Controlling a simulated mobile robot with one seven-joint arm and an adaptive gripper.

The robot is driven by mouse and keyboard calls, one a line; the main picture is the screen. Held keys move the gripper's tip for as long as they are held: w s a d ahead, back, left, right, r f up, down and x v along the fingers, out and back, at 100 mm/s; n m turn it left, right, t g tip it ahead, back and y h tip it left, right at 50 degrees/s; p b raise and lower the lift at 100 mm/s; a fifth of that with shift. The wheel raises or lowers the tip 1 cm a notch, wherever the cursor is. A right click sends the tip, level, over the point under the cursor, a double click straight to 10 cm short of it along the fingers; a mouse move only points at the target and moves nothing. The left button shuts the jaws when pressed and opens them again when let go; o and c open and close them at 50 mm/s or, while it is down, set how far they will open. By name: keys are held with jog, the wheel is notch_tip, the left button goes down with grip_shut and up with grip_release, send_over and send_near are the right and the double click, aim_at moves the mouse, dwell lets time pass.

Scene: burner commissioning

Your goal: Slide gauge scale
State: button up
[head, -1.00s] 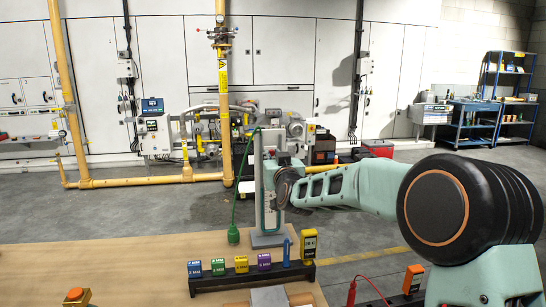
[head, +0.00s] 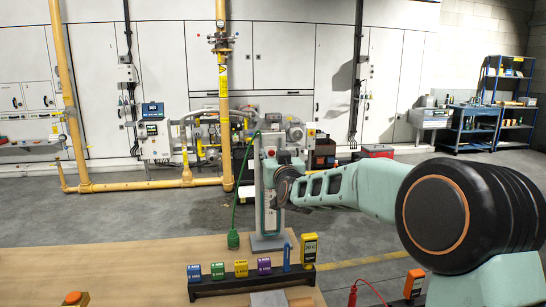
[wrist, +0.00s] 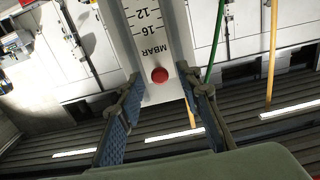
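The gauge (head: 258,205) stands upright on a grey base (head: 268,242) at the far edge of the bench, with a green tube (head: 234,205) at its left. In the wrist view its white scale (wrist: 152,45) shows the marks 12 and 16 and the word MBAR, with a red knob (wrist: 159,75) near its end. My gripper (wrist: 163,85) is open, its two blue fingers apart on either side of the scale's end around the knob. I cannot tell whether they touch the scale. In the head view my gripper (head: 274,181) partly hides the gauge.
A black rack (head: 240,281) with several coloured blocks, a blue item (head: 287,256) and a yellow meter (head: 309,249) stands in front of the gauge. An orange button (head: 73,297) is at front left. Yellow pipes (head: 225,120) stand behind.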

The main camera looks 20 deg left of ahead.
jog(key=shift+s, duration=0.15)
jog(key=v, duration=1.1)
jog(key=shift+s+d, duration=0.25)
jog(key=shift+s, duration=0.1)
